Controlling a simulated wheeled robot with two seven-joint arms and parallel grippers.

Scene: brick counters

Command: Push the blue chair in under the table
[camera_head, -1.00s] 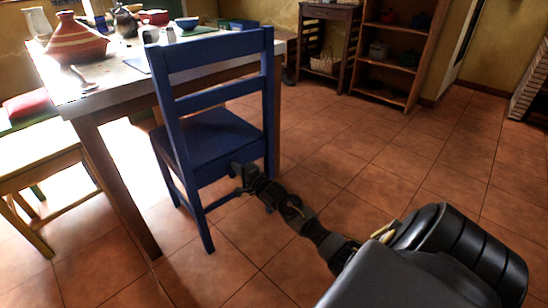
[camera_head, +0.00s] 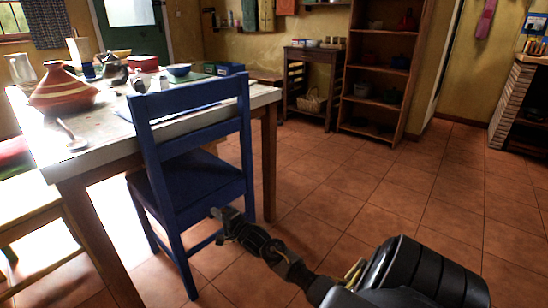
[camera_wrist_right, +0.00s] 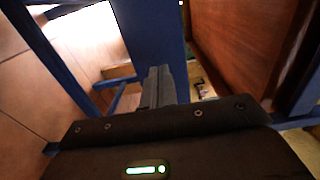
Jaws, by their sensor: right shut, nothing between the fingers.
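The blue chair (camera_head: 196,178) stands upright at the right part of the wooden table (camera_head: 62,164), its slatted back toward me. Its seat reaches partly beneath the tabletop, and the back rises above the table edge. My right gripper (camera_head: 222,222) is low at the chair's near right side, below seat height. In the right wrist view, its shut, empty fingers (camera_wrist_right: 157,82) point at the broad blue underside or panel of the chair (camera_wrist_right: 150,38), with blue legs on either side. I cannot tell whether they touch it. My left gripper is not in view.
A pale wooden seat (camera_head: 30,210) stands left of the table. A striped tagine (camera_head: 62,92), bowls and other kitchenware are on the tabletop. A shelf unit (camera_head: 388,75) and a small side table (camera_head: 316,52) stand at the back. The tiled floor (camera_head: 390,200) on the right is clear.

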